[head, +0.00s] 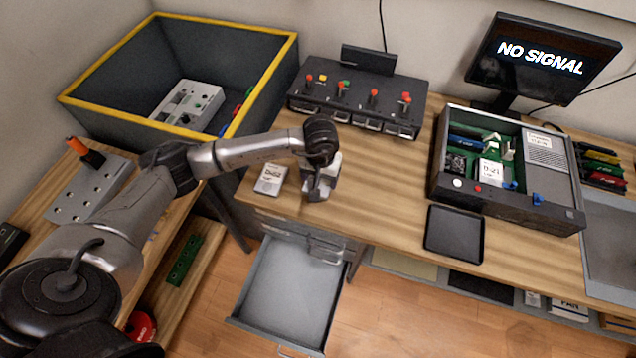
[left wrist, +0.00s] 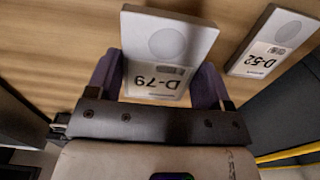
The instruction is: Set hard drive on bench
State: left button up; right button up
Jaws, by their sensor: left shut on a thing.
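My left gripper (head: 319,187) is shut on a hard drive (head: 334,165) over the front part of the wooden bench (head: 390,185). In the left wrist view, this light grey drive (left wrist: 168,45) is marked D-79 and sits between the two fingers of the gripper (left wrist: 160,82). I cannot tell whether it touches the bench. A second hard drive (head: 271,179), marked D-52 in the left wrist view (left wrist: 272,42), lies flat on the bench to the left, apart from the gripper. My right gripper is not in view.
A drive dock (head: 358,98) with coloured levers stands at the back. An open computer case (head: 507,165) and a black tray (head: 454,234) are on the right. A yellow-rimmed bin (head: 110,112) is at left. An open drawer (head: 290,293) juts out below. The bench middle is clear.

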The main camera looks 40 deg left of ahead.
pick_arm(q)
jog(key=shift+a+f, duration=0.35)
jog(key=shift+a, duration=0.15)
jog(key=shift+f+b, duration=0.4)
jog(key=shift+f, duration=1.5)
jog(key=shift+f, duration=0.15)
jog(key=o, duration=1)
jog(key=shift+o, duration=0.2)
